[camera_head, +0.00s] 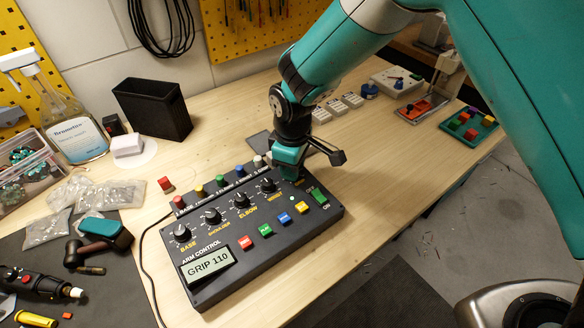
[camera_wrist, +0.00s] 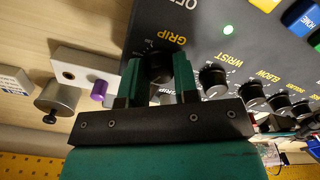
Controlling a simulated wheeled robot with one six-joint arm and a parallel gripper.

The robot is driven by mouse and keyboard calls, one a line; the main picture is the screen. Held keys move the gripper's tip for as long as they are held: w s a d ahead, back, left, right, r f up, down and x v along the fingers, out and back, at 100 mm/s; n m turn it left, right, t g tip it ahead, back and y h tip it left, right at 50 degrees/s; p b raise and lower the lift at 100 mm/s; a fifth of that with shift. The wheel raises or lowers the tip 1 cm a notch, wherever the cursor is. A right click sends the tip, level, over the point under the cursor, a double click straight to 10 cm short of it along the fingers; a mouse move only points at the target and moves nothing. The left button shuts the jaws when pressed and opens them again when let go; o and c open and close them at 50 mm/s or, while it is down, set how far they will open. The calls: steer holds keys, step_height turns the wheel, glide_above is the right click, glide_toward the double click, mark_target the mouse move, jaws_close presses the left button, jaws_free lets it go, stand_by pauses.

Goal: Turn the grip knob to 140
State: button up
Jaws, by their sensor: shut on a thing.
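The dark control box (camera_head: 225,278) lies on the wooden bench in the head view. Its display (camera_head: 208,264) reads "GRIP 110". My gripper (camera_head: 291,172) is at the far right end of the box's knob row and hides the grip knob in the head view. In the wrist view the black grip knob (camera_wrist: 158,68) sits between the two green fingers of my gripper (camera_wrist: 157,80), beside the yellow GRIP label. The fingers are shut on it. The knob's pointer is too dark to read.
The wrist knob (camera_wrist: 212,78) stands close beside one finger; the elbow and other knobs follow in the row. Colored buttons (camera_head: 265,230) and a green switch (camera_head: 319,196) are on the box. A black bin (camera_head: 152,110) stands behind.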

steer(key=m+b, duration=0.1)
steer(key=m, duration=0.4)
steer(key=shift+m, duration=0.3)
steer(key=shift+m+b, duration=0.35)
steer(key=shift+m, duration=1.75)
steer(key=o, duration=0.9)
steer(key=shift+o, duration=0.2)
step_height(320, 180, up, 18)
steer(key=b, duration=0.2)
steer(key=shift+f+b, duration=0.2)
steer(key=shift+b, duration=0.15)
